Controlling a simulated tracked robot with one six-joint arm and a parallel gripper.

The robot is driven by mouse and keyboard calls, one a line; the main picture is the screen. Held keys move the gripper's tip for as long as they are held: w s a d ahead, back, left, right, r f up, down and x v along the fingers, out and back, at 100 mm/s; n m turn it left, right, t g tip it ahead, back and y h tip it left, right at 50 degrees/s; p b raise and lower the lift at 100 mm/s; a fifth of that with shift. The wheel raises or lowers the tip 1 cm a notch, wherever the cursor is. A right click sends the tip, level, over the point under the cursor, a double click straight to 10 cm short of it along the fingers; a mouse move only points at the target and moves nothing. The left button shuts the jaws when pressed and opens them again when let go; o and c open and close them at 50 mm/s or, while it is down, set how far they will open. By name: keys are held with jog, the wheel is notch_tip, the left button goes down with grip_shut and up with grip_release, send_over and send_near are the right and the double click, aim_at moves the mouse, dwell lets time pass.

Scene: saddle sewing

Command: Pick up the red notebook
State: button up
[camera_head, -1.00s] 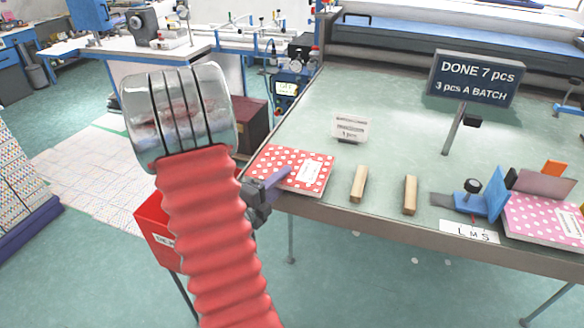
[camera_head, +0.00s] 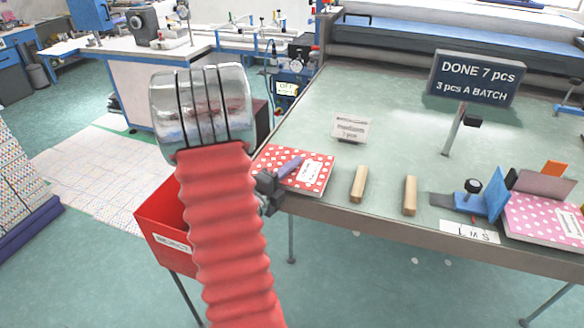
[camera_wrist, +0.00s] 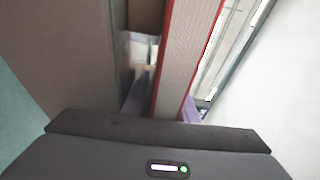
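The red notebook (camera_head: 312,176) with white dots and a white label lies on the left front corner of the table (camera_head: 395,125). My gripper (camera_head: 297,163) is at its left side, with one purple finger over the cover. In the wrist view the notebook's page edge and red cover (camera_wrist: 187,60) stand between the two purple fingers (camera_wrist: 162,107). The right finger is close to the red cover; a gap shows between the left finger and the pages. The gripper looks open around the edge. My arm hides the area left of the notebook.
Two wooden blocks (camera_head: 359,184) (camera_head: 410,195) stand right of the notebook, with a small sign (camera_head: 350,129) behind. A pink dotted notebook (camera_head: 545,220) and a blue fixture (camera_head: 494,195) are farther right. A red reject bin (camera_head: 165,222) stands below left. The table's middle is clear.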

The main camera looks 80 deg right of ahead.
jog(key=shift+c, duration=0.7)
grip_shut()
